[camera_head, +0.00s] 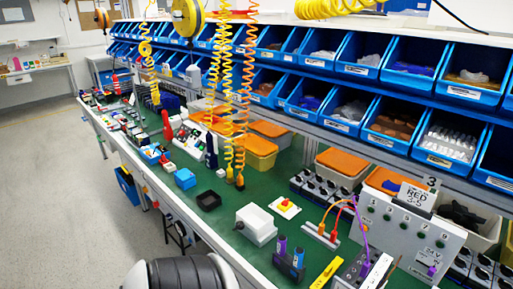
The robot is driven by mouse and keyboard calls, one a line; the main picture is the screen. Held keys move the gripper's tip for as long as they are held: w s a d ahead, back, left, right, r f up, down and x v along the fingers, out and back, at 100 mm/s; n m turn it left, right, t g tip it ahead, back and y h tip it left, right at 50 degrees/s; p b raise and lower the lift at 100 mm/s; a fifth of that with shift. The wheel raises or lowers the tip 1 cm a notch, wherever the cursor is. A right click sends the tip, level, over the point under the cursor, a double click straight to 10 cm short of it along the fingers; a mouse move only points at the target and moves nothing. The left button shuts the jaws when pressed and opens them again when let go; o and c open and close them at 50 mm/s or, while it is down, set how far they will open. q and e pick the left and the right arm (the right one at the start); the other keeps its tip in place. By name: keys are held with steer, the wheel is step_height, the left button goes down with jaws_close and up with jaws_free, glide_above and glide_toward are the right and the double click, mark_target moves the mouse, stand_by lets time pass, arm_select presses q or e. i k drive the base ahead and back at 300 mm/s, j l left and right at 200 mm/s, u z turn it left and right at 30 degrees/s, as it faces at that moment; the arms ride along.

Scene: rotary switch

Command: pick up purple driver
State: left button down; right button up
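Two small upright cylinders, one purple (282,244) and one blue (298,258), stand side by side in a dark holder (287,267) near the front edge of the green bench. The purple one looks like a driver handle, but it is too small to be sure. A purple plug on a cable (364,245) stands further right, in front of the grey panel. Neither of my grippers is in view.
Blue bins (451,132) line the back. Coiled yellow cords (229,90) hang over the bench.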

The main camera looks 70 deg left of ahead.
mark_target(281, 240)
steer(key=u, duration=1.85)
